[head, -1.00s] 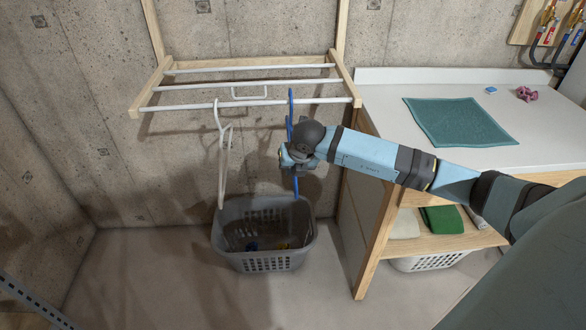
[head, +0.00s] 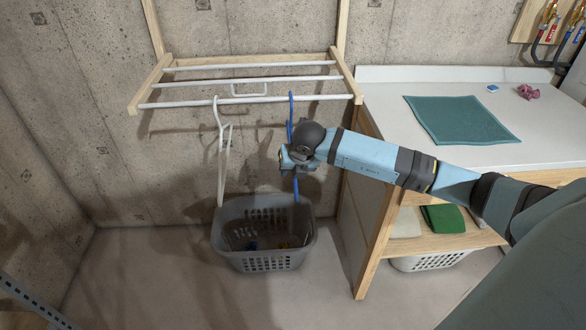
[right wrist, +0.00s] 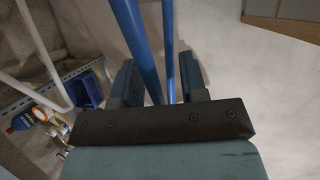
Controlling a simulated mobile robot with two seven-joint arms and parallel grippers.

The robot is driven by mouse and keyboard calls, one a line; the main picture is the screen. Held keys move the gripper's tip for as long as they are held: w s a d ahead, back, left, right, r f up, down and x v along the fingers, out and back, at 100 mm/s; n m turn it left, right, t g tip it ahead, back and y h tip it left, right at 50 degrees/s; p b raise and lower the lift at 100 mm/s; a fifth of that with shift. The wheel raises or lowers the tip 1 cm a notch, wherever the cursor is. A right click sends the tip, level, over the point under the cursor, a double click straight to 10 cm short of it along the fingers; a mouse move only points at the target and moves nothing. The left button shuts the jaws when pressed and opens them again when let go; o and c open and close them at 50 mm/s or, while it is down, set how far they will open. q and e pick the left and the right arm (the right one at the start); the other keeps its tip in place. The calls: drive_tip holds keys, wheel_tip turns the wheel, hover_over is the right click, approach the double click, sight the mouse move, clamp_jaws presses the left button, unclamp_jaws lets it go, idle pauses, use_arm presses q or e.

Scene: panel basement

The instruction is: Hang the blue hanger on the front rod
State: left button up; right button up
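The blue hanger (head: 291,108) hangs nearly upright and edge-on at the front rod (head: 255,100), near its right end. Its hook top shows just above the rod; whether it rests on it is too small to tell. My right gripper (head: 288,159) is at the hanger's body below the rod. In the right wrist view, the fingers of the right gripper (right wrist: 163,84) stand apart, one each side of the hanger's two blue bars (right wrist: 145,45), with gaps beside them. My left gripper is not in view.
A white hanger (head: 222,160) hangs on the front rod to the left. A grey basket (head: 265,262) stands on the floor below. A counter (head: 450,78) with a teal cloth (head: 462,120) stands to the right.

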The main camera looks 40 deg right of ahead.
drive_tip(key=shift+r, duration=0.1)
drive_tip(key=v, duration=1.3)
drive_tip(key=shift+s+r+p, duration=0.15)
drive_tip(key=shift+r+p, duration=0.15)
